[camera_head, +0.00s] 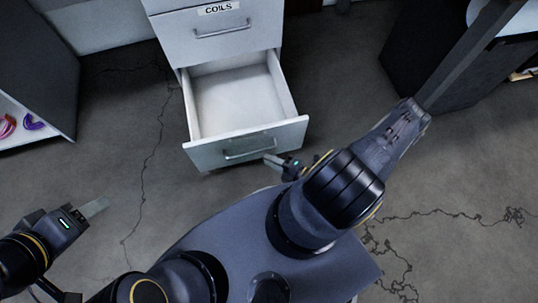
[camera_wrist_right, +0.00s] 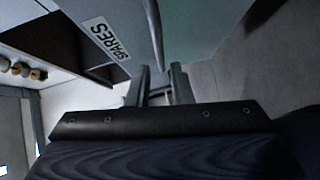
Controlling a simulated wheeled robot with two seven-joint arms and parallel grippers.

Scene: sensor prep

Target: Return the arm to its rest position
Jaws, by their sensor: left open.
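My right gripper (camera_head: 272,158) is at the front of the pulled-out lower drawer (camera_head: 230,154), close to the right end of its handle (camera_head: 247,153). In the right wrist view its two fingers (camera_wrist_right: 162,84) stand apart. A grey bar shows between or behind them, and I cannot tell whether they touch it. My right arm (camera_head: 335,190) reaches across the middle of the head view. My left gripper (camera_head: 95,207) is open and empty above the floor at the lower left. The open drawer looks empty inside.
The white cabinet has a shut drawer labelled COILS (camera_head: 218,9) above the open one. A SPARES label (camera_wrist_right: 110,38) shows in the right wrist view. A shelf (camera_head: 35,137) with purple and pink items stands at left, dark furniture (camera_head: 400,60) at upper right. Cracked floor (camera_head: 120,150) is clear between.

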